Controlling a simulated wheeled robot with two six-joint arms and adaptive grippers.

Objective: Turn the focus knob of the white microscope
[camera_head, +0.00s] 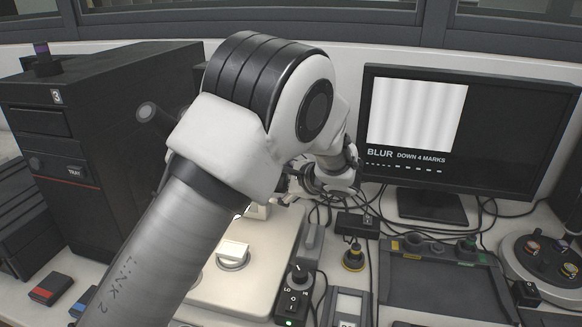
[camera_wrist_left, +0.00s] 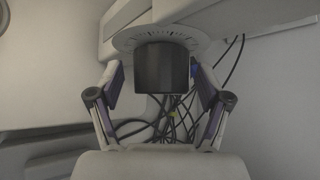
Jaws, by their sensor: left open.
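The white microscope (camera_head: 275,238) stands in the middle of the bench, largely hidden behind my left arm in the head view. Its focus knob (camera_wrist_left: 163,68) is a black cylinder in front of a pale dial with tick marks (camera_wrist_left: 125,40), seen in the left wrist view. My left gripper (camera_wrist_left: 156,76) is open, with one finger on each side of the knob and a visible gap on both sides. In the head view the left gripper (camera_head: 287,186) is small and partly hidden by the arm.
A black tower (camera_head: 105,130) marked 3 stands at left. A control box (camera_head: 296,290) with a dial sits right of the microscope base, near a yellow-based knob (camera_head: 353,257). A dark tray (camera_head: 440,285) lies at right. Loose cables run behind the microscope.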

